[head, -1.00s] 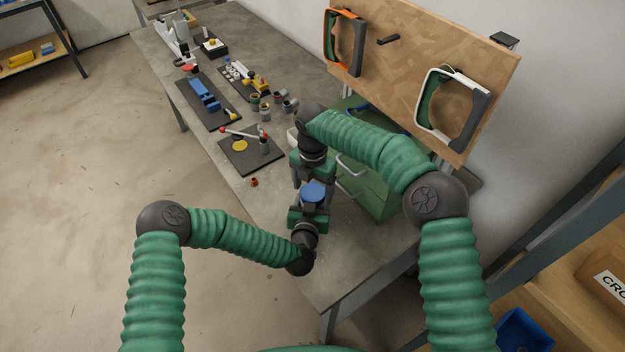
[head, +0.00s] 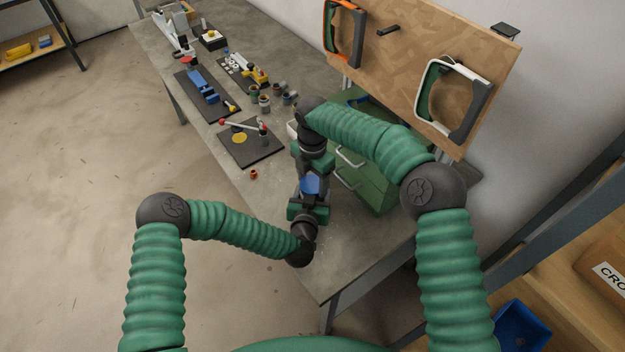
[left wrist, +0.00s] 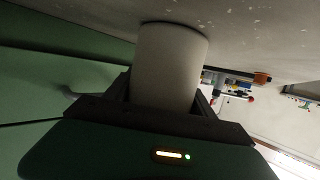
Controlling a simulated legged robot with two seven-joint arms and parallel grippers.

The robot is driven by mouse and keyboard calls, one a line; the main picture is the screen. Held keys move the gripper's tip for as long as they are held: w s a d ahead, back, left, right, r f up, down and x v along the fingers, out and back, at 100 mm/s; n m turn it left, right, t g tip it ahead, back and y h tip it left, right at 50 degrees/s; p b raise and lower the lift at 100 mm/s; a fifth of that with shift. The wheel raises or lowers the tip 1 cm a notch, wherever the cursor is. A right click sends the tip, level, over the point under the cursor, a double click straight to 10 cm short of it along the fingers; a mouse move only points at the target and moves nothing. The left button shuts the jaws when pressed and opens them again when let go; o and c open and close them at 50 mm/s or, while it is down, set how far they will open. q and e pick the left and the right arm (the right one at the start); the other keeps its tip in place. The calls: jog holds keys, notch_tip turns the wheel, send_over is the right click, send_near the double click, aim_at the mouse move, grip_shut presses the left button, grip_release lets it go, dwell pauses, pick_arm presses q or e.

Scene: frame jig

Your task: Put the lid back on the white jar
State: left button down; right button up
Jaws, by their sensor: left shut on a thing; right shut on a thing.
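The white jar (left wrist: 172,65) is between the fingers of my left gripper (left wrist: 165,95) in the left wrist view, which is shut on it. In the head view my left gripper (head: 308,199) is at the near part of the bench. The blue lid (head: 311,185) shows between my two grippers, partly covered by dark fingers. My right gripper (head: 314,172) comes from the far side and is shut on the lid. The jar is hidden below the lid and grippers in the head view. I cannot tell whether the lid touches the jar rim.
A green drawer cabinet (head: 372,188) stands close to the right of the grippers. A dark mat (head: 262,158) with a red-tipped lever lies to the left, and a small orange-brown piece (head: 254,174) lies near the bench edge. The near bench top (head: 345,262) is clear.

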jog(key=shift+a+m, duration=0.1)
jog(key=shift+m, duration=0.4)
jog(key=o, duration=1.6)
jog(key=shift+c, duration=0.2)
jog(key=shift+r, duration=0.15)
notch_tip(320, 180, up, 4)
jog(key=shift+r, duration=0.2)
jog(key=shift+m, duration=0.5)
jog(key=shift+r, duration=2)
jog(key=shift+c, duration=0.4)
notch_tip(320, 180, down, 8)
jog(key=shift+f, duration=0.1)
